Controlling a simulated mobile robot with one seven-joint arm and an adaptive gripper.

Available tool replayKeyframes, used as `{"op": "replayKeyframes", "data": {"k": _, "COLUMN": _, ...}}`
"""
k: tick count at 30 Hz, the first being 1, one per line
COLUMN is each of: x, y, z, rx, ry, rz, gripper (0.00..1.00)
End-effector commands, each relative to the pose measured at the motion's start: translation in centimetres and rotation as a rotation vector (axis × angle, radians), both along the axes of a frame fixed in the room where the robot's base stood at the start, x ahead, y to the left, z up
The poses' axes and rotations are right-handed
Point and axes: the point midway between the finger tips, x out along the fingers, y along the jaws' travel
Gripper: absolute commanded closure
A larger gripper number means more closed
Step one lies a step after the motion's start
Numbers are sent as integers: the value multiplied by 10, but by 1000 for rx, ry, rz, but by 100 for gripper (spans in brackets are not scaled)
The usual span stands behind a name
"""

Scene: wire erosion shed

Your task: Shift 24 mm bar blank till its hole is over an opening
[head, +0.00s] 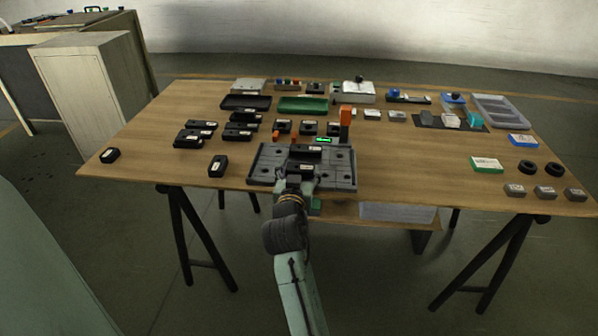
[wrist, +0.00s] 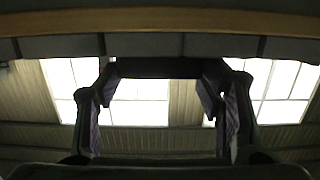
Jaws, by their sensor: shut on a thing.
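My gripper (head: 301,177) reaches in from the front edge of the table, low over a grey fixture plate (head: 262,166). It is shut on a dark bar blank (head: 302,167) with a white label too small to read. In the wrist view the dark bar (wrist: 160,68) spans between the two fingertips (wrist: 160,88), beneath the plate's grey edge (wrist: 145,45). Round dark openings show in the plate's side parts. The bar's hole, and whether it sits over an opening, cannot be made out.
Several black labelled blocks (head: 187,141) lie left of the plate. A green tray (head: 303,104) and a dark tray (head: 246,102) lie behind. Bare table shows on the right between plate and green-white box (head: 487,164).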

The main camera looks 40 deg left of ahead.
Motion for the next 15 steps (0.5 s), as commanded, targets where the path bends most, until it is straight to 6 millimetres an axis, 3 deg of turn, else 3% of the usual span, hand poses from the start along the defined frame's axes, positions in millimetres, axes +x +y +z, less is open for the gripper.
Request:
{"op": "replayKeyframes", "data": {"k": 7, "x": 0, "y": 0, "z": 0, "rx": 1, "ry": 1, "rz": 0, "gripper": 88}}
{"op": "replayKeyframes", "data": {"k": 15, "x": 5, "y": -2, "z": 0, "rx": -1, "ry": 1, "rz": -1, "gripper": 89}}
